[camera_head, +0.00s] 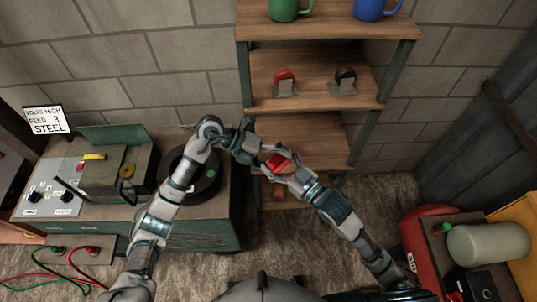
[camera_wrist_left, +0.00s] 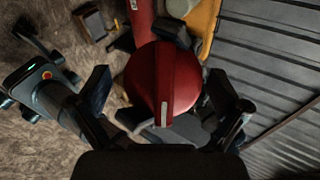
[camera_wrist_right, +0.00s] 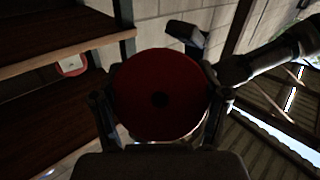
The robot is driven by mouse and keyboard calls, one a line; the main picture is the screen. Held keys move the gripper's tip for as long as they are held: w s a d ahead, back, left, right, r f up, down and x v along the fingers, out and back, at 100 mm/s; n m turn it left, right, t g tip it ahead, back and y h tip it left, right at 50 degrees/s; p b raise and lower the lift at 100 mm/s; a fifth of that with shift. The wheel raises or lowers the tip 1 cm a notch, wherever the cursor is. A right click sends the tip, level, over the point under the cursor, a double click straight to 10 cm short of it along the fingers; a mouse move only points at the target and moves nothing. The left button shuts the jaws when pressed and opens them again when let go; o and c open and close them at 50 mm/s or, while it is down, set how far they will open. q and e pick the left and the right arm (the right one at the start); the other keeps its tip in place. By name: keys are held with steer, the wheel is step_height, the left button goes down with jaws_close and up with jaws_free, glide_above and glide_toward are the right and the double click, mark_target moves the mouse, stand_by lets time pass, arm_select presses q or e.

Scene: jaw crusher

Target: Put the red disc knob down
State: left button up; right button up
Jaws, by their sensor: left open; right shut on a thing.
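The red disc knob (camera_head: 278,162) is held in the air in front of the shelf unit. My right gripper (camera_head: 284,170) is shut on it; in the right wrist view the dark red disc (camera_wrist_right: 160,90) fills the space between the fingers. My left gripper (camera_head: 256,150) is open, close to the knob from the left. In the left wrist view the knob (camera_wrist_left: 160,85) shows its raised bar with a white mark, between the spread fingers. I cannot tell whether the left fingers touch it.
The wooden shelf unit (camera_head: 310,91) bears another red knob (camera_head: 285,77) and a black knob (camera_head: 345,78) on small stands. A green mug (camera_head: 284,10) and blue mug (camera_head: 370,10) stand above. A machine with a control panel (camera_head: 45,190) is at left; a red tank (camera_head: 422,235) at right.

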arm_select(q)
steer(key=shift+a, duration=0.55)
arm_select(e)
steer(key=shift+a, duration=0.6)
arm_select(q)
steer(key=shift+a, duration=0.2)
steer(key=shift+c, duration=1.4)
arm_select(e)
steer(key=shift+a, duration=0.2)
arm_select(q)
steer(key=c, duration=0.7)
steer(key=shift+d, duration=0.1)
steer(key=shift+c, duration=0.2)
arm_select(e)
steer(key=o, duration=0.9)
steer(key=shift+d+r, duration=0.1)
arm_select(q)
steer(key=shift+d, duration=0.2)
steer(key=shift+c, duration=0.5)
arm_select(e)
steer(key=o, duration=0.4)
steer(key=shift+d, duration=0.2)
steer(key=shift+c, duration=0.2)
arm_select(q)
steer(key=shift+d, duration=0.4)
arm_select(e)
steer(key=shift+d, duration=0.4)
arm_select(q)
steer(key=shift+a, duration=0.15)
